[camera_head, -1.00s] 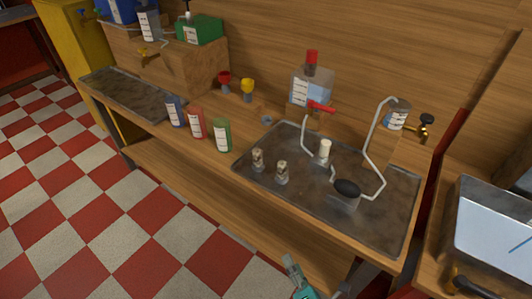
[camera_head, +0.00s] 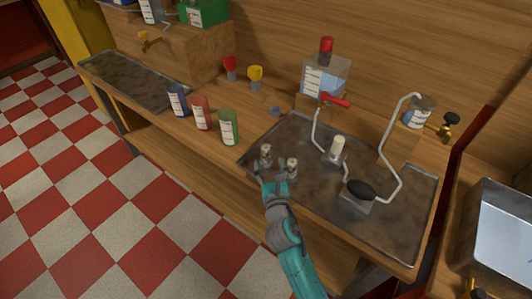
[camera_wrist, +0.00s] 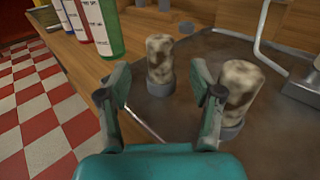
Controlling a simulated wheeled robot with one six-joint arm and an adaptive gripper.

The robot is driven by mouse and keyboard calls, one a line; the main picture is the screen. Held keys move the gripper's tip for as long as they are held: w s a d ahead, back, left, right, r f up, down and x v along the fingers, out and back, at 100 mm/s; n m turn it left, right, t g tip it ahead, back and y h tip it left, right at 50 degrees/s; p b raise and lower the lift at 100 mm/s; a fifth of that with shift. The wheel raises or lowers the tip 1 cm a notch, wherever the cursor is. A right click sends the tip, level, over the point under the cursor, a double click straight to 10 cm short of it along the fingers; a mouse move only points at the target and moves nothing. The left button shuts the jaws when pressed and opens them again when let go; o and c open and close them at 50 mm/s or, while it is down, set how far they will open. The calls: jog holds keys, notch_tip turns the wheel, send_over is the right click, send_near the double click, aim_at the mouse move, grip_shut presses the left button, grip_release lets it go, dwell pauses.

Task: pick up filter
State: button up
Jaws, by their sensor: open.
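Two small mottled brown-and-cream cylinders, which look like filters, stand upright on grey bases at the left end of the dark metal tray. The left filter (camera_head: 266,152) shows in the wrist view (camera_wrist: 160,58) beyond the gap between my fingers. The right filter (camera_head: 291,168) is close on the right in the wrist view (camera_wrist: 240,88), outside my right finger, which covers part of it. A plain white cylinder (camera_head: 338,147) stands on a grey fitting farther right. My gripper (camera_head: 271,176) is open and empty at the tray's front edge; it also shows in the wrist view (camera_wrist: 160,80).
The tray (camera_head: 310,198) also bears bent pipes and a black knob (camera_head: 361,190). Blue (camera_head: 177,101), red (camera_head: 201,114) and green (camera_head: 229,127) cans stand left of it. A metal basin (camera_head: 495,235) is at right.

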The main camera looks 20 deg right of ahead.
aim_at(267, 155)
jog(key=shift+w+d, duration=0.2)
jog(key=shift+w, duration=0.9)
jog(key=shift+w+d, duration=0.15)
jog(key=shift+w, duration=0.95)
jog(key=shift+w+d, duration=0.2)
jog(key=shift+w, duration=0.9)
grip_shut()
jog(key=shift+r, duration=0.1)
